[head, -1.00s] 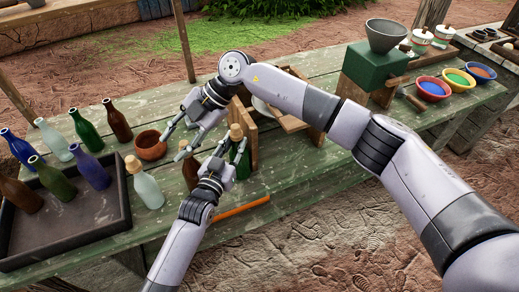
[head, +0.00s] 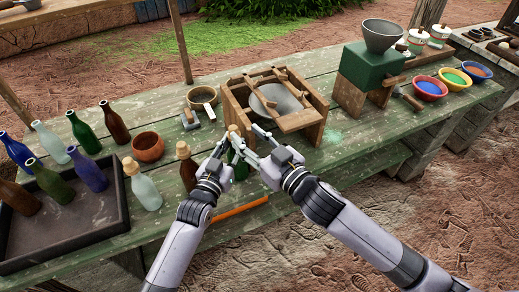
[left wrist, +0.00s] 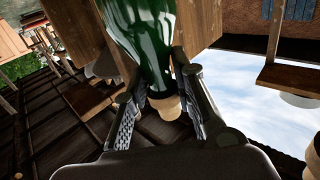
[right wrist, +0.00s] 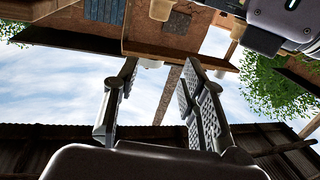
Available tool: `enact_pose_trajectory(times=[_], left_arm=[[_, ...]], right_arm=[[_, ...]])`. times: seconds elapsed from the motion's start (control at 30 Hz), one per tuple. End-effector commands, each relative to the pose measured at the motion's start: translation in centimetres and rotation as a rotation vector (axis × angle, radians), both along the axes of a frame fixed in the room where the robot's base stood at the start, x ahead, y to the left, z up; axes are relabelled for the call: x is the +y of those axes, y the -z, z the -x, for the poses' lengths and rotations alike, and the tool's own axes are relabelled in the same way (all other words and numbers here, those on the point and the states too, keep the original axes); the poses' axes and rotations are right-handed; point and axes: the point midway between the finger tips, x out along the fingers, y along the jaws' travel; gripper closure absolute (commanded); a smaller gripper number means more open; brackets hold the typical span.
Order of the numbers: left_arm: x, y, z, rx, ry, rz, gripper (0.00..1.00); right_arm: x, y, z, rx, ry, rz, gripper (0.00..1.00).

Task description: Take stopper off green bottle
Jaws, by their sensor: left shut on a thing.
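The green bottle (head: 241,171) stands near the front of the table, partly hidden by my grippers. Its tan stopper (head: 234,130) is in its top. In the left wrist view the green bottle (left wrist: 147,38) hangs inverted between the fingers, with the stopper (left wrist: 165,104) in its mouth. My left gripper (head: 229,152) is shut on the green bottle. My right gripper (head: 247,142) comes from the right, its fingers close to the bottle's top. In the right wrist view the right gripper (right wrist: 160,85) is open, with nothing between its fingers.
A wooden frame with a grey bowl (head: 283,101) stands just behind the grippers. A stoppered brown bottle (head: 187,171) and a pale stoppered bottle (head: 146,190) stand left, near a clay pot (head: 147,147). A dark tray (head: 95,235) holds bottles. An orange stick (head: 240,207) lies in front.

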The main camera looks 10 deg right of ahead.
Motion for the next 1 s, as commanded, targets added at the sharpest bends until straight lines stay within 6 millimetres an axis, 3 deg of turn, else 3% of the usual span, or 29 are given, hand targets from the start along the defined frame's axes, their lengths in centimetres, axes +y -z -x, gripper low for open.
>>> enact_pose_trajectory(times=[0.1, 0.27, 0.8, 1.0], left_arm=[[-0.1, 0.6, 0.2, 0.014, 0.002, 0.000, 1.00], [-0.1, 0.6, 0.2, 0.014, 0.002, 0.000, 1.00], [0.0, 0.6, 0.2, 0.014, 0.002, -0.002, 1.00], [0.0, 0.7, 0.1, 0.014, 0.001, -0.002, 1.00]], right_arm=[[-1.4, 1.8, 1.2, 0.083, 0.034, 0.020, 0.61], [-1.8, 2.7, 1.2, 0.122, 0.049, 0.033, 0.61], [2.7, 3.9, -6.6, 0.120, 0.049, 0.033, 0.61], [3.6, 4.3, -8.3, 0.122, 0.049, 0.033, 0.61]])
